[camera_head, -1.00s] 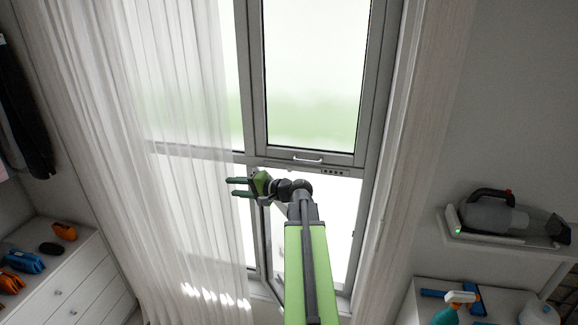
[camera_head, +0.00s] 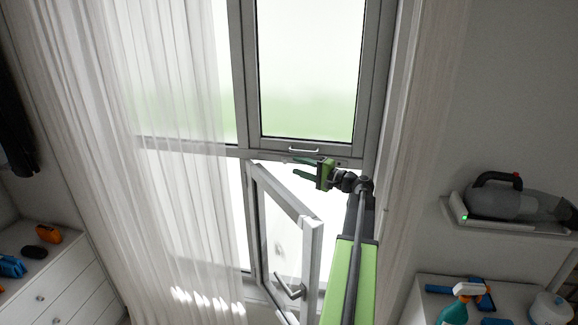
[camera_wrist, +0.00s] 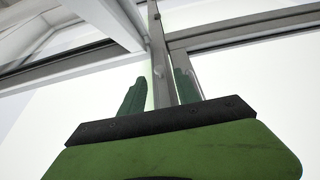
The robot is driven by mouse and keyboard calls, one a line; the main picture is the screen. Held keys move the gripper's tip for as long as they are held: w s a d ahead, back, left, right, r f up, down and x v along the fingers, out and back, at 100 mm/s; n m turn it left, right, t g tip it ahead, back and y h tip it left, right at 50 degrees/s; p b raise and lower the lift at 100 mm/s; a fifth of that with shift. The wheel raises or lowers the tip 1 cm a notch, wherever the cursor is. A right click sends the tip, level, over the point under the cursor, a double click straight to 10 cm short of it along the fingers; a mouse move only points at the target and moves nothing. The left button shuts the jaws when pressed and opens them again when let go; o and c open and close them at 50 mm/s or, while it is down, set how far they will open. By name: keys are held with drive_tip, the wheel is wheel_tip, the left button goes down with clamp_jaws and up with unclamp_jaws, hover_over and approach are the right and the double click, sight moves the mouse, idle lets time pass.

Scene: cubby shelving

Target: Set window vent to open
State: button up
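The window has an upper pane (camera_head: 306,75) in a grey frame, flush with the surround, with a small light handle (camera_head: 304,150) on its bottom rail. Below it, a grey-framed sash (camera_head: 312,255) stands swung out into the room at an angle, with a lever handle (camera_head: 290,287) low on its free side. My gripper (camera_head: 297,167) is open and empty, near the crossbar above this sash, its fingers pointing left. In the wrist view my gripper (camera_wrist: 160,88) shows its fingers apart, with a grey frame post (camera_wrist: 160,60) seen between them; contact cannot be told.
A sheer curtain (camera_head: 165,120) hangs over the window's left part. A white drawer unit (camera_head: 60,285) stands at lower left. At right, a handheld vacuum (camera_head: 515,200) rests on a wall shelf (camera_head: 500,224), above a surface with a spray bottle (camera_head: 455,310).

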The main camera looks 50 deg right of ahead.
drive_tip(key=w, duration=0.2)
drive_tip(key=w+a, duration=0.1)
drive_tip(key=w, duration=0.1)
drive_tip(key=shift+w, duration=0.4)
drive_tip(key=shift+c, duration=0.2)
clamp_jaws()
idle(0.6)
drive_tip(key=shift+d+f, duration=0.1)
